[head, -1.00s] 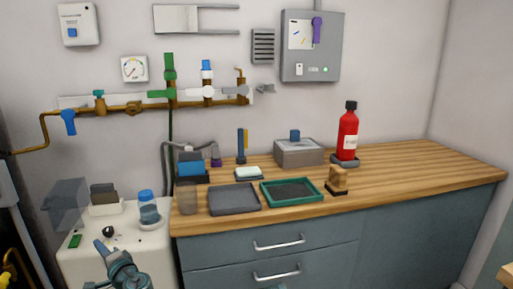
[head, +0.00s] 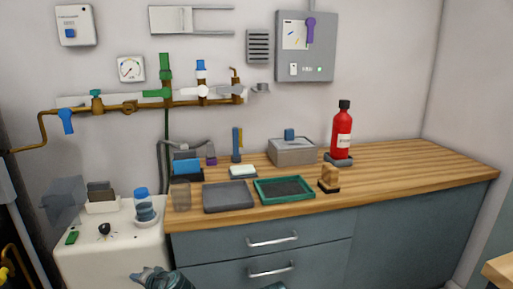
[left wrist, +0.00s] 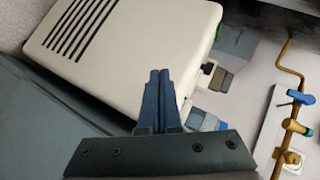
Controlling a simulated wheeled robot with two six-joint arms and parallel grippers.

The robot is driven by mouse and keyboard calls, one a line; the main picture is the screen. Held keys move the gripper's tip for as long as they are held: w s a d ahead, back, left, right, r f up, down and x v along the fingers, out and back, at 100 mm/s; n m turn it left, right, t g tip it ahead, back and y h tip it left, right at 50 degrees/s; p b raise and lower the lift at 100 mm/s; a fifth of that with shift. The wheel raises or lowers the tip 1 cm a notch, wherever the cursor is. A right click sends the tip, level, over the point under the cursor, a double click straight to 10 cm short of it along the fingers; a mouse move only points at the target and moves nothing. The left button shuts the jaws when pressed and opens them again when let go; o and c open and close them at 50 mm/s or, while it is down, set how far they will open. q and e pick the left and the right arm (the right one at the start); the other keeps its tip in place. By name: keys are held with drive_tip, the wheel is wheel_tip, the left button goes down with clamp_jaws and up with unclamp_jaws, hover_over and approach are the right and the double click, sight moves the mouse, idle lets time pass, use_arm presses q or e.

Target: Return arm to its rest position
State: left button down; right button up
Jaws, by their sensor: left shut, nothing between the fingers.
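My left gripper (head: 140,277) shows at the bottom edge of the head view, low in front of the white cabinet (head: 105,258). Most of its arm is cut off by the frame. In the left wrist view its two blue fingers (left wrist: 159,72) lie together, shut with nothing between them. They point toward a white box-like body with dark vent slots (left wrist: 75,30); I cannot tell how far apart they are. My right gripper is not seen.
The wooden counter (head: 400,172) bears a grey tray (head: 228,197), a green-rimmed tray (head: 285,199) and a red bottle (head: 341,133). A blue-capped jar (head: 145,207) stands on the white cabinet. Pipes with valves (head: 128,107) run along the wall.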

use_arm(q)
drive_tip(key=s+d+f+g+h, duration=0.3)
drive_tip(key=s+d+f, duration=0.15)
drive_tip(key=d, duration=0.55)
drive_tip(key=s+d+f+g+h, duration=0.25)
drive_tip(key=s+d+f, duration=0.2)
drive_tip(key=d, duration=0.45)
drive_tip(key=s+d+f+g+h, duration=0.25)
drive_tip(key=s+d+h, duration=0.2)
drive_tip(key=d, duration=0.55)
wheel_tip(320, 180, up, 36)
drive_tip(key=p, duration=3.6)
drive_tip(key=shift+s+a+f+m+t+y, duration=0.15)
drive_tip(key=shift+a+f+m+t+y, duration=0.05)
drive_tip(key=shift+f+m+t+y, duration=0.1)
